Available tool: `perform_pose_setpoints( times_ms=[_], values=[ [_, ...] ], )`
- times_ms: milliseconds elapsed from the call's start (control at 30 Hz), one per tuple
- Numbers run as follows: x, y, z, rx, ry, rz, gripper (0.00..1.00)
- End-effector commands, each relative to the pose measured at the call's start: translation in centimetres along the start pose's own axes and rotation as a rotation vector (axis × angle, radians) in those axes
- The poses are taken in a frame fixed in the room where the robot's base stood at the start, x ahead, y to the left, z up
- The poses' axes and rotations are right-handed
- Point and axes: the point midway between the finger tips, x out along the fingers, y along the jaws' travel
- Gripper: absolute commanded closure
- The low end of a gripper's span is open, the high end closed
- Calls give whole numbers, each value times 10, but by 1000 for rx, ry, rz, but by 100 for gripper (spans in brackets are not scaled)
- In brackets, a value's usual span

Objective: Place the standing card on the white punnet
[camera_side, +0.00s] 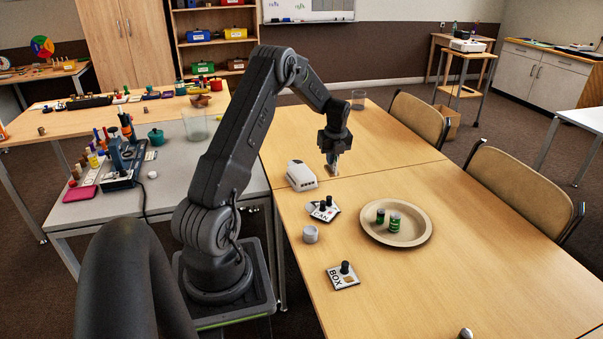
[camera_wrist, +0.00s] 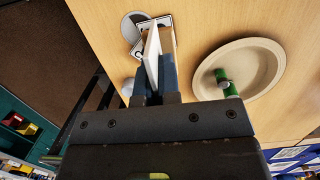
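My gripper (camera_side: 333,160) points down close above the far part of the table in the side view. A small pale piece, which looks like the standing card (camera_side: 327,171), shows at its fingertips. In the wrist view the card (camera_wrist: 152,60) is a narrow upright white face between the two fingers of my gripper (camera_wrist: 156,78). I cannot tell whether both fingers press on it.
A round beige plate (camera_side: 372,236) holds green cans (camera_side: 394,221). CAN (camera_side: 322,212) and BOX (camera_side: 343,277) signs with black knobs lie nearer, beside a small grey jar (camera_side: 310,234). The table right of my gripper is clear.

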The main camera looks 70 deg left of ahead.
Motion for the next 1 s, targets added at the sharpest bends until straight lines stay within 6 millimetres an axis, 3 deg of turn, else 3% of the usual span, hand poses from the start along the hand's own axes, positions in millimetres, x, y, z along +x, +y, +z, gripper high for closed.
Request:
perform_pose_setpoints(
  times_ms=[33,100,200,333,467,1000],
  values=[
    [5,10,26,-13,0,1,100],
    [8,21,53,-16,2,-1,100],
    [12,37,84,-16,1,-4,100],
    [15,53,109,-16,2,-7,100],
    [20,60,119,-14,3,-8,100],
    [88,59,109,-13,3,-7,100]
  ],
)
